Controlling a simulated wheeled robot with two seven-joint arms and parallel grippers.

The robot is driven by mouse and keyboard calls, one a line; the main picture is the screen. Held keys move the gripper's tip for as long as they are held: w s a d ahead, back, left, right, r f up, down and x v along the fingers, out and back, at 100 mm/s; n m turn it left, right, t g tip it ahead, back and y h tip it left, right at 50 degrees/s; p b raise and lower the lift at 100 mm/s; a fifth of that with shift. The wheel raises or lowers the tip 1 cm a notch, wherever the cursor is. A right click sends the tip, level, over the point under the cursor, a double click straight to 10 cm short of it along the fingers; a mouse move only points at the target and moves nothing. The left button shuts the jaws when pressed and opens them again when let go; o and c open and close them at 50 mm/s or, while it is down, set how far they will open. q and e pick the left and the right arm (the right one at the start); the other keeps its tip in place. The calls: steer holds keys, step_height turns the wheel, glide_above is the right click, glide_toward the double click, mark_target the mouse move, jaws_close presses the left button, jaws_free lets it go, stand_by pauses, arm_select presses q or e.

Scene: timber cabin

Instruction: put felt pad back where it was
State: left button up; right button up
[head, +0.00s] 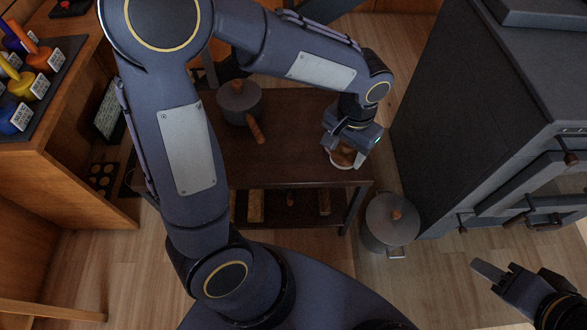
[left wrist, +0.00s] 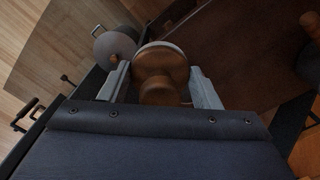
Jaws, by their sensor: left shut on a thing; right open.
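The felt pad (head: 344,158) is a round brown wooden disc with a knob and a pale rim underneath. It is at the front right corner of the dark low table (head: 290,130). My left gripper (head: 347,148) is shut on it from above. In the left wrist view the felt pad (left wrist: 160,66) sits between the two fingers of my left gripper (left wrist: 162,84). I cannot tell whether its underside touches the table top. My right gripper (head: 500,282) is open and empty at the lower right, over the floor.
A grey lidded pot (head: 240,100) with a wooden handle stands on the table's back left. Another lidded pot (head: 390,222) stands on the floor right of the table. A dark stove (head: 490,110) is at right. A wooden shelf (head: 60,170) with colourful tools is at left.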

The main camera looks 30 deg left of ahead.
arm_select(q)
steer(key=a+f+b, duration=0.2)
steer(key=a+f, duration=0.2)
steer(key=a, duration=0.4)
steer(key=b, duration=0.3)
glide_above(294, 159)
steer(key=f, duration=0.5)
steer(key=shift+s+d, duration=0.15)
steer(key=shift+d, duration=0.25)
steer(key=shift+a+f, duration=0.15)
steer(key=shift+f, duration=0.05)
steer(key=shift+a+f+b, duration=0.15)
steer(key=shift+f+b, duration=0.15)
steer(key=shift+f, duration=0.6)
steer(key=shift+a+f+b, duration=0.1)
steer(key=shift+f+b, duration=0.15)
steer(key=shift+f, duration=0.65)
steer(key=shift+f, duration=0.2)
steer(key=o, duration=1)
steer(key=shift+c, duration=0.2)
